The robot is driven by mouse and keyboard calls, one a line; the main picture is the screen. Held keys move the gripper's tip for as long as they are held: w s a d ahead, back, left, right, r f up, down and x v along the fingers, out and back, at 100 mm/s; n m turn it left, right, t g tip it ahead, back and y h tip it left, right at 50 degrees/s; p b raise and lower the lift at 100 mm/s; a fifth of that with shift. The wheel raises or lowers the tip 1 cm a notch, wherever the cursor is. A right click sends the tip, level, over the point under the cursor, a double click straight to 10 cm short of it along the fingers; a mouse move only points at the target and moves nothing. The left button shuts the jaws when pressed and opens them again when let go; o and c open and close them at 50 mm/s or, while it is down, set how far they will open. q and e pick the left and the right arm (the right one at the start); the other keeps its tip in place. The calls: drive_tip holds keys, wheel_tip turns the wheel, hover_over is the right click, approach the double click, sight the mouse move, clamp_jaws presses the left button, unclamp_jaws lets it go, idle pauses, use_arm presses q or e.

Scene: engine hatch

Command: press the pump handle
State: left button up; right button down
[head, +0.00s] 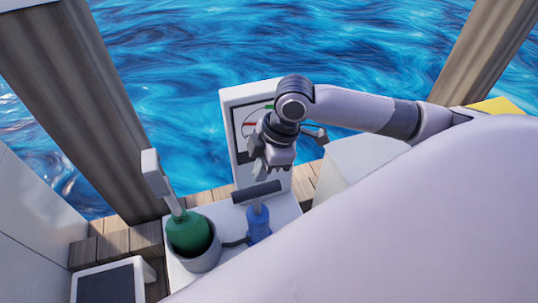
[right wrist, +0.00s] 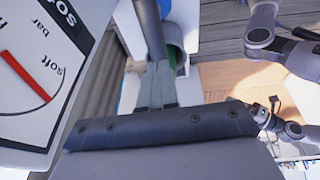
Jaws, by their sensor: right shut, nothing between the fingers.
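The pump has a blue body (head: 259,224) on a white base and a dark crossbar handle (head: 257,192) on top. In the head view my right gripper (head: 262,174) is pointing down just above the handle. In the right wrist view the closed fingers (right wrist: 157,68) reach toward the dark handle bar (right wrist: 151,28). They are shut with nothing between them. I cannot tell whether the fingertips touch the handle. A gauge (head: 249,120) with a red needle stands behind the pump; in the wrist view its dial (right wrist: 30,80) reads "soft".
A green object (head: 188,232) with a pale handle stands in a grey cup (head: 203,262) left of the pump. A wooden post (head: 90,110) rises at the left. A pale box (head: 350,165) is right of the gauge. Water lies beyond the plank edge.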

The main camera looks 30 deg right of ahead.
sight(256, 188)
drive_tip(key=f, duration=0.4)
drive_tip(key=shift+w+b, duration=0.35)
drive_tip(key=shift+w+f, duration=0.1)
drive_tip(key=shift+f, duration=0.35)
wheel_tip(256, 188, down, 7)
drive_tip(key=shift+f+b, duration=0.1)
drive_tip(key=shift+b, duration=0.35)
drive_tip(key=shift+f, duration=0.25)
drive_tip(key=shift+s+f, duration=0.1)
drive_tip(key=shift+s, duration=0.1)
